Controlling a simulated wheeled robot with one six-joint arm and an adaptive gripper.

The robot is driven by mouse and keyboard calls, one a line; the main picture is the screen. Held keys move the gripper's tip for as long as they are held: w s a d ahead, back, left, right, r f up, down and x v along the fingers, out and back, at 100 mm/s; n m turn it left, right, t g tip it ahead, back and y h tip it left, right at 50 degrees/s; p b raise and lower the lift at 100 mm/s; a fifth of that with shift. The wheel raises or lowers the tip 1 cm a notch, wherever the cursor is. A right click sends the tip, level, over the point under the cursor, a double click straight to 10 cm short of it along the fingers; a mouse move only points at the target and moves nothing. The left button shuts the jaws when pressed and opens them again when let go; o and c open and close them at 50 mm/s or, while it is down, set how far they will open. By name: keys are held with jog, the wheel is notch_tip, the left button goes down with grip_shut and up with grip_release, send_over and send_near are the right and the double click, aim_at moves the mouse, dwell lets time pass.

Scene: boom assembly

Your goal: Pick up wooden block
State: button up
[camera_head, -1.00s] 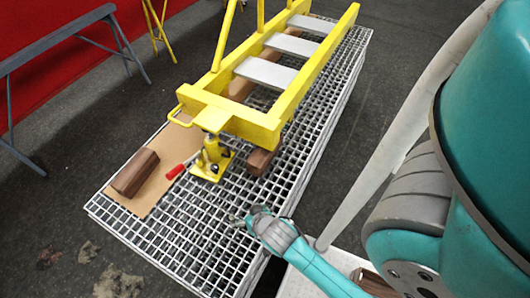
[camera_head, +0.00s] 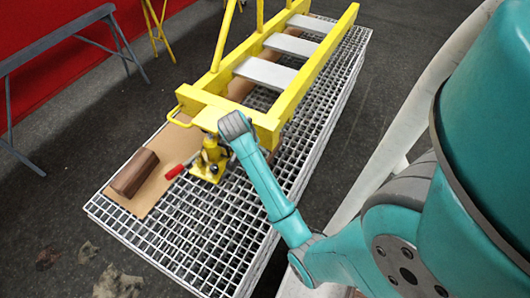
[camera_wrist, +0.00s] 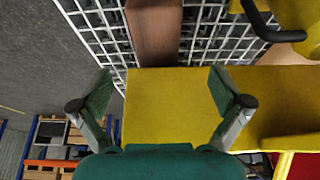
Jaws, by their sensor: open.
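A dark brown wooden block (camera_head: 134,173) lies on a cardboard sheet at the left end of the grating in the head view. A second wooden block under the near end of the yellow frame (camera_head: 262,122) is now mostly hidden behind my arm. In the wrist view a brown wooden piece (camera_wrist: 153,35) lies on the white grating beyond a yellow beam (camera_wrist: 160,122). I cannot tell which block that is. My gripper (camera_wrist: 162,88) is open and empty, its fingers spread over the yellow beam. Its fingers are hidden in the head view.
A yellow jack (camera_head: 211,158) with a red handle (camera_head: 174,171) stands under the frame's near end. The white grating (camera_head: 190,235) is clear at the front. A grey trestle (camera_head: 60,38) stands at the back left.

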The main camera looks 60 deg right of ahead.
aim_at(272, 154)
jog(key=x, duration=1)
jog(key=shift+s+a, duration=0.15)
jog(key=shift+s, duration=0.1)
jog(key=c, duration=1.8)
